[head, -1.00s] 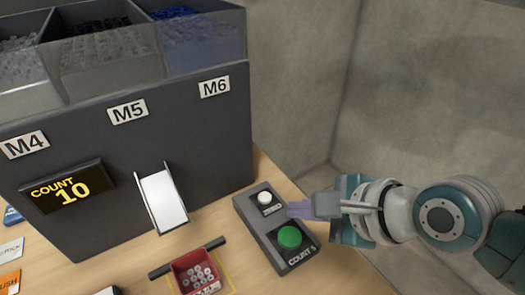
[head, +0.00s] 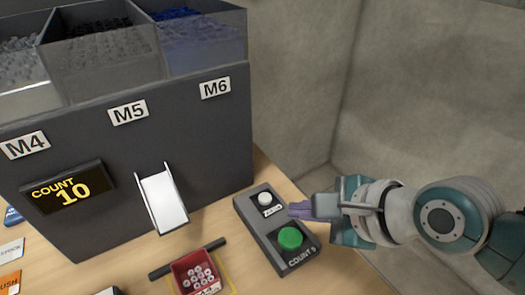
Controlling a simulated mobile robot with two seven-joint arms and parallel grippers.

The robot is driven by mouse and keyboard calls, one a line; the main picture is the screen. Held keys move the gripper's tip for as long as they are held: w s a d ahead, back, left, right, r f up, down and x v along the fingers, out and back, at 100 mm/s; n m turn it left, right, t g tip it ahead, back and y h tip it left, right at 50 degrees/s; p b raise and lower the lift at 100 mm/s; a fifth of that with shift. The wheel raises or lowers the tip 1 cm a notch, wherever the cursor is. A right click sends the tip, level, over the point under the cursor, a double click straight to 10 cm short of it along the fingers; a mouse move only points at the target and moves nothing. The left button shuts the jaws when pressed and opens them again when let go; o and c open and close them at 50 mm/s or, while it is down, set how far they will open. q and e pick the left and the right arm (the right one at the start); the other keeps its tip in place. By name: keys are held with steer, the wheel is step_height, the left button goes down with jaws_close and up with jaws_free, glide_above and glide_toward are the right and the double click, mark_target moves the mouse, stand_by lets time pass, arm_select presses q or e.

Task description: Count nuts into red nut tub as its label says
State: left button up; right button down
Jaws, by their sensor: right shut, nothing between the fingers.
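The red nut tub (head: 180,284) sits at the bottom of the view below the feeder's white chute (head: 163,203), with several nuts (head: 201,274) in it. Its label is only partly in view and I cannot read it. The feeder's display (head: 68,194) reads COUNT 10. The button box (head: 262,235) has a white button (head: 265,199) and a green button (head: 290,238) above a COUNT 5 label. My right gripper (head: 292,210) is shut and empty, over the box's right edge beside the two buttons. My left gripper is not in view.
The dark feeder (head: 205,140) carries labels M4, M5 and M6 under its clear-fronted bins (head: 110,62). A dark bar (head: 188,258) lies behind the tub. Coloured cards (head: 10,281) lie at the left edge. Bare table shows between tub and button box.

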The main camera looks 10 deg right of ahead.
stand_by(0.9)
steer(key=r+n, duration=0.1)
steer(key=n, duration=0.4)
steer(key=r+n+p, duration=0.1)
steer(key=n, duration=0.5)
steer(key=r+n+p, duration=0.1)
steer(key=r+n, duration=0.1)
steer(key=n, duration=0.3)
steer(key=shift+s+a+n+h, duration=0.15)
steer(key=shift+a+n+h, duration=0.15)
steer(key=shift+n+h, duration=0.1)
steer(key=shift+f, duration=0.2)
steer(key=b, duration=0.8)
glide_above(294, 243)
step_height(294, 243, down, 7)
steer(key=shift+f, duration=0.1)
steer(key=shift+f+b, duration=0.5)
steer(key=shift+f, duration=0.25)
